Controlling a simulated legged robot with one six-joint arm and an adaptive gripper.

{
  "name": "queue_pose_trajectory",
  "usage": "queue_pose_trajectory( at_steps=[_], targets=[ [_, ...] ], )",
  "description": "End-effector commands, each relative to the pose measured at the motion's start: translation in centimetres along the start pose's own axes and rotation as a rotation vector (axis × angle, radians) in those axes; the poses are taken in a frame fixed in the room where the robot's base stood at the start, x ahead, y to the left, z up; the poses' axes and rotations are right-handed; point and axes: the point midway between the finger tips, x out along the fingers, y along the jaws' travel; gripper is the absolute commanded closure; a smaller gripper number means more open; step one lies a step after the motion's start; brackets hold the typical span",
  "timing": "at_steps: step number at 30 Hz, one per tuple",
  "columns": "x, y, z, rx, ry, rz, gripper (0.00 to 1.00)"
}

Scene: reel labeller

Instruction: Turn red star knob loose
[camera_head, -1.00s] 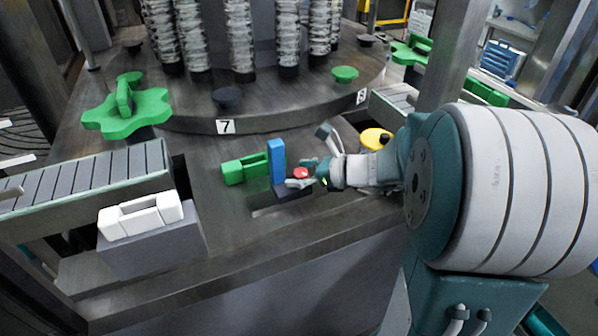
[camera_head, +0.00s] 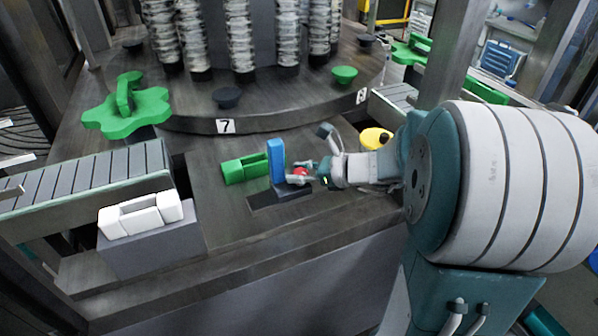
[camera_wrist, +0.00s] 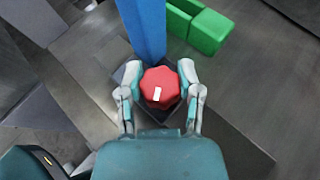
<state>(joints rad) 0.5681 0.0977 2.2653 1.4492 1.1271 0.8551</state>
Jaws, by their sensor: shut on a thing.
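The red star knob (camera_wrist: 160,88) has a lobed rim and a white mark on its face. It sits on a dark base in front of the blue upright block (camera_wrist: 143,28). My gripper (camera_wrist: 160,92) has one finger on each side of the knob and is shut on it. In the head view my gripper (camera_head: 304,174) reaches in from the right, and the red knob (camera_head: 299,175) shows only in part between the fingers. The blue block (camera_head: 276,160) stands upright just left of it.
A green block (camera_head: 244,169) lies left of the blue block. A white handle (camera_head: 140,218) sits on a grey box at left. Behind are the round table with a 7 label (camera_head: 226,126), a green star-shaped part (camera_head: 126,112) and a yellow round part (camera_head: 374,138).

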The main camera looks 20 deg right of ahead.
Motion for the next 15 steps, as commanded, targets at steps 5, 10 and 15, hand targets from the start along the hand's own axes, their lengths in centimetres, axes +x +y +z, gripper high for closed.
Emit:
queue_pose_trajectory(
  at_steps=[5, 10, 15],
  targets=[
    [0.02, -0.09, -0.03, -0.019, 0.001, 0.043, 1.00],
    [0.05, -0.09, -0.05, -0.056, 0.001, 0.135, 1.00],
    [0.05, -0.04, -0.05, -0.103, 0.001, 0.248, 1.00]
  ],
)
